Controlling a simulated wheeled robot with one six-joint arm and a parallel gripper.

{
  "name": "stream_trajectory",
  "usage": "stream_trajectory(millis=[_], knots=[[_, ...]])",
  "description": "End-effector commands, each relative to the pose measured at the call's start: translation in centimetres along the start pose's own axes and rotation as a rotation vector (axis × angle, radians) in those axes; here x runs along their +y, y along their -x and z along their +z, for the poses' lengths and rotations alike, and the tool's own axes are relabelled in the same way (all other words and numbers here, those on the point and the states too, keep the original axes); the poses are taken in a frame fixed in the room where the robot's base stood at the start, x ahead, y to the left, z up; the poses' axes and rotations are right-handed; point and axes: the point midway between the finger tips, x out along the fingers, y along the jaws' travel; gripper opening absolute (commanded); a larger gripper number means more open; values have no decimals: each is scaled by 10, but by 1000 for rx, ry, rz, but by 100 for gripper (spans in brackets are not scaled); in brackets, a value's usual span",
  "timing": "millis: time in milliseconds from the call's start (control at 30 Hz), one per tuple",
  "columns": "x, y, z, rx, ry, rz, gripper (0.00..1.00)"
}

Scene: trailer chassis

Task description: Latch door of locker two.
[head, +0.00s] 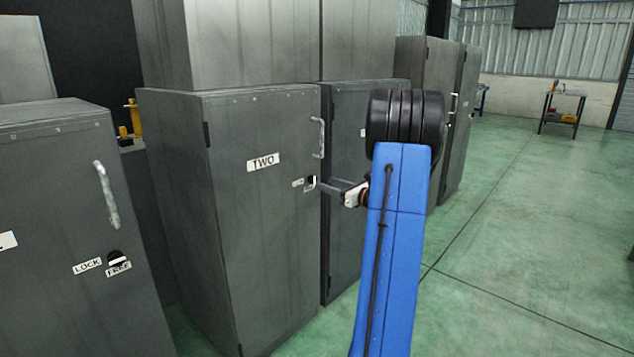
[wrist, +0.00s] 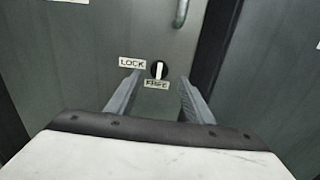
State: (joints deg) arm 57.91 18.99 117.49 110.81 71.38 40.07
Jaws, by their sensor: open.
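Locker two (head: 240,220) is a grey metal cabinet with a "TWO" label, and its door looks closed. Its latch knob shows in the wrist view (wrist: 158,70) as a black disc with a white upright bar. A LOCK label (wrist: 132,63) is left of the knob and a FREE label (wrist: 157,84) is below it; the bar points toward FREE. My gripper (wrist: 158,84) is open, its two fingers on either side of the knob's line and apart from it. In the head view my gripper (head: 326,186) is close to the door front, and the knob there is partly hidden.
A grey locker (head: 70,230) with its own handle stands at left. Another locker (head: 350,240) stands right of locker two, behind my arm. A door handle (head: 318,138) sits above the latch. Green floor (head: 530,230) is open at right.

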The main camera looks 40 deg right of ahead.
Motion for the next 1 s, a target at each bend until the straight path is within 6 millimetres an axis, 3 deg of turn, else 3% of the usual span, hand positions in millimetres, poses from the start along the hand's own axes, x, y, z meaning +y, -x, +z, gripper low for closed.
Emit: stream_trajectory(millis=[200, 400, 833, 1000], knots=[[1, -38, 0, 0, 0, 3, 47], [0, -59, 0, 0, 0, 2, 47], [0, -66, 0, 0, 0, 1, 47], [0, -66, 0, 0, 0, 1, 7]])
